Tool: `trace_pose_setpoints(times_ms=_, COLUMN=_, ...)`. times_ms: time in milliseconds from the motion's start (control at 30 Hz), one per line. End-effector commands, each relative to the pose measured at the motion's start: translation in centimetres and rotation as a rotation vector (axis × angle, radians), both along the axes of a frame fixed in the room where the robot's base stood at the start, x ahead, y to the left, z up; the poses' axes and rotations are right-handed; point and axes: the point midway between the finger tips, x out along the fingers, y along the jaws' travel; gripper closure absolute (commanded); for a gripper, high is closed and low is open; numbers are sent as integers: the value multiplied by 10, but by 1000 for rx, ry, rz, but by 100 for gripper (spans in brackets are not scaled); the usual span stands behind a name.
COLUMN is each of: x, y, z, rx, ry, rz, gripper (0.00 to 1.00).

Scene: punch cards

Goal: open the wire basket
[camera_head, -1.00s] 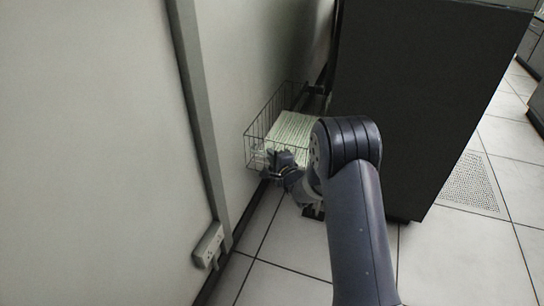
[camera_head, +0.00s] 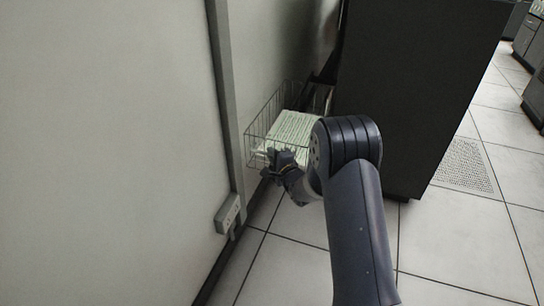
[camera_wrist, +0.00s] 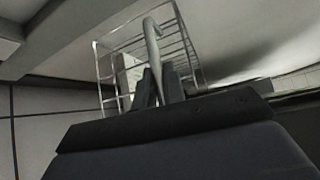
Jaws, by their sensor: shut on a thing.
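The wire basket (camera_head: 250,136) is an open grid of thin metal wire, low between the wall and the black cabinet. It holds a stack of pale striped paper (camera_head: 294,127). My gripper (camera_head: 276,160) is at the basket's near end. In the wrist view, my gripper (camera_wrist: 160,88) is shut on a curved pale handle (camera_wrist: 152,38) at the front of the basket (camera_wrist: 100,68). The fingers hide the handle's lower part. In the head view, my arm covers the basket's lower right side.
The tall black cabinet (camera_head: 420,90) stands close on the right. The pale wall (camera_head: 120,120) is close on the left, with a vertical conduit (camera_head: 226,100) and an outlet box (camera_head: 228,213). Tiled floor (camera_head: 290,255) is clear in front.

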Motion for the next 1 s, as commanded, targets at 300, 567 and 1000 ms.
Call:
trace_pose_setpoints(times_ms=300, x=-4, y=2, z=-4, rx=-3, ry=10, rz=6, gripper=83)
trace_pose_setpoints(times_ms=567, x=-3, y=1, z=-3, rx=-1, ry=6, rz=5, gripper=68)
trace_pose_setpoints(times_ms=1000, x=-27, y=-11, z=4, rx=-1, ry=8, rz=3, gripper=68)
